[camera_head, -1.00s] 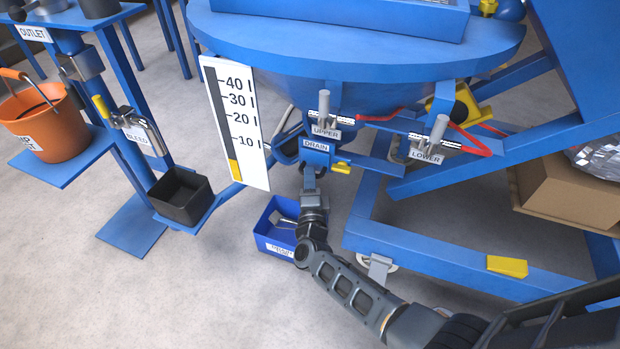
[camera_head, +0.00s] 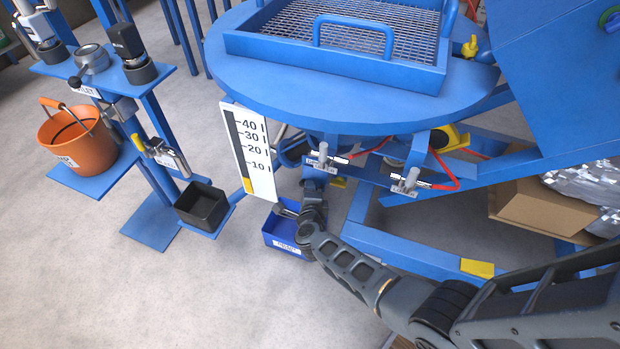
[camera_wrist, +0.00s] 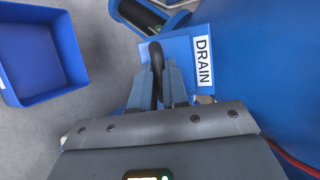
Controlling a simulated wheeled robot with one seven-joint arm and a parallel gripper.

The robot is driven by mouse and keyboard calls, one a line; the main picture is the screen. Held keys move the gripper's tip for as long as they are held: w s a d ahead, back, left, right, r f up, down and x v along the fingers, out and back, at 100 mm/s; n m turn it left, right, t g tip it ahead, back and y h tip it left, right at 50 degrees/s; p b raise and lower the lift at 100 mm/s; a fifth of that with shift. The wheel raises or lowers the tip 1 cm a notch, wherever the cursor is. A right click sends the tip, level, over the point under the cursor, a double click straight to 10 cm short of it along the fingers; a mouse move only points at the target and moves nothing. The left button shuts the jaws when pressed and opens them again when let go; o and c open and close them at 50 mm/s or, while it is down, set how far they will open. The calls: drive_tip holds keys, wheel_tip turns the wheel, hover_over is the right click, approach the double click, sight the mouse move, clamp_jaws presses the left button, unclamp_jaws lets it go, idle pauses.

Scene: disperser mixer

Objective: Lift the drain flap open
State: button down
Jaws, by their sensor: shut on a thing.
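The drain flap is a blue plate with a white DRAIN label (camera_wrist: 203,62); in the wrist view it lies right beside my fingers. A dark curved handle (camera_wrist: 155,52) stands at the flap. My gripper (camera_wrist: 161,85) is shut on this handle, with one finger on each side of it. In the head view my gripper (camera_head: 314,190) is below the vessel's rim, at the drain, and the flap (camera_head: 320,171) is mostly hidden there. A dark opening with a blue rim (camera_wrist: 143,14) shows beyond the flap. I cannot tell how far the flap is tilted.
A blue bin (camera_head: 282,236) stands on the floor below my gripper; it also shows in the wrist view (camera_wrist: 40,55). The level scale (camera_head: 247,150) hangs to the left.

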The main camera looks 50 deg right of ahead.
wheel_tip(320, 180, up, 3)
drive_tip(key=g+y+p, duration=0.1)
drive_tip(key=p, duration=0.4)
drive_tip(key=m+g+y+p, duration=0.1)
drive_tip(key=y+p, duration=0.1)
drive_tip(key=p, duration=0.4)
drive_tip(key=shift+a+r+y, duration=0.15)
drive_tip(key=shift+y, duration=0.15)
drive_tip(key=shift+p, duration=0.45)
drive_tip(key=c, duration=1.1)
unclamp_jaws()
drive_tip(key=shift+p+v, duration=3.2)
drive_tip(key=shift+v, duration=0.65)
